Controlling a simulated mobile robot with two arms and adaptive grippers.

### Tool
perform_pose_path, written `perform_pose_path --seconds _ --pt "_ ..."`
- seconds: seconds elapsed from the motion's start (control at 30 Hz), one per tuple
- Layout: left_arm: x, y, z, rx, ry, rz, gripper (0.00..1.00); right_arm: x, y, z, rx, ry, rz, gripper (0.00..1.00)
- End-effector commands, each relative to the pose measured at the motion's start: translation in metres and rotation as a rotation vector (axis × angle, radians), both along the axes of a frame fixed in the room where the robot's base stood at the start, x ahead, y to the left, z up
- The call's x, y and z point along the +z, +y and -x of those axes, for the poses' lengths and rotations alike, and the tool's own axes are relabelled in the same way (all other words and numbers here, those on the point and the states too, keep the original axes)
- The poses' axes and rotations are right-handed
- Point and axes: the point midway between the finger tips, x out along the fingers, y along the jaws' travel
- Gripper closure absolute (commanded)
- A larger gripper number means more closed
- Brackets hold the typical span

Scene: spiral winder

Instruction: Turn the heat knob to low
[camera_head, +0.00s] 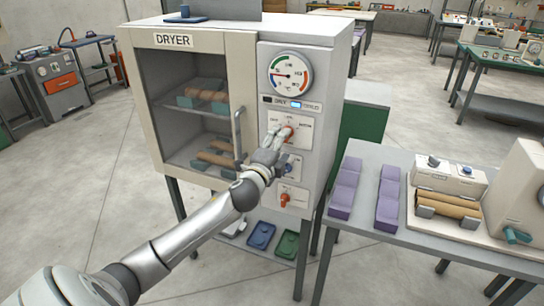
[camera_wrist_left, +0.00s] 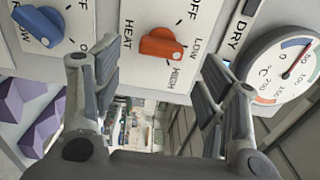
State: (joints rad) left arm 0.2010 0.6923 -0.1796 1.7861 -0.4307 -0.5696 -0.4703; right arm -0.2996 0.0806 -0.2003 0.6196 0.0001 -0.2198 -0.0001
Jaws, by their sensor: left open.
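The heat knob (camera_wrist_left: 160,44) is orange and sits on a white plate marked HEAT, OFF, LOW and HIGH. In the left wrist view its long grip lies roughly sideways, with one end towards the LOW and HIGH side; I cannot tell its exact setting. In the head view the knob (camera_head: 289,130) is partly hidden by my fingers on the dryer's (camera_head: 247,100) front panel. My left gripper (camera_wrist_left: 160,62) is open, its fingers on either side of the knob and apart from it. The left gripper (camera_head: 279,136) also shows in the head view. My right gripper is not in view.
A blue knob (camera_wrist_left: 38,20) sits below the heat knob on the panel, with a red switch (camera_head: 285,200) lower. A dial gauge (camera_head: 291,75) is above. The dryer door handle (camera_head: 238,134) stands out close left of my gripper. A table (camera_head: 365,225) with purple blocks stands right.

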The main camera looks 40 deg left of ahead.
Motion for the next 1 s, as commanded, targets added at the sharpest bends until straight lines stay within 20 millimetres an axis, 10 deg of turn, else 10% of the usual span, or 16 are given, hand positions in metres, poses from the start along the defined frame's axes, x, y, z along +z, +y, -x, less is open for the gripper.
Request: perform_pose_path --seconds 0.4,1.0 --pt "-0.001 -0.014 0.058 0.000 0.001 0.000 0.34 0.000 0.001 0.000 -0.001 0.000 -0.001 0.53" --pt "0.000 -0.016 0.065 0.000 0.000 0.001 0.34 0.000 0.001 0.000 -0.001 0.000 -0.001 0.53"
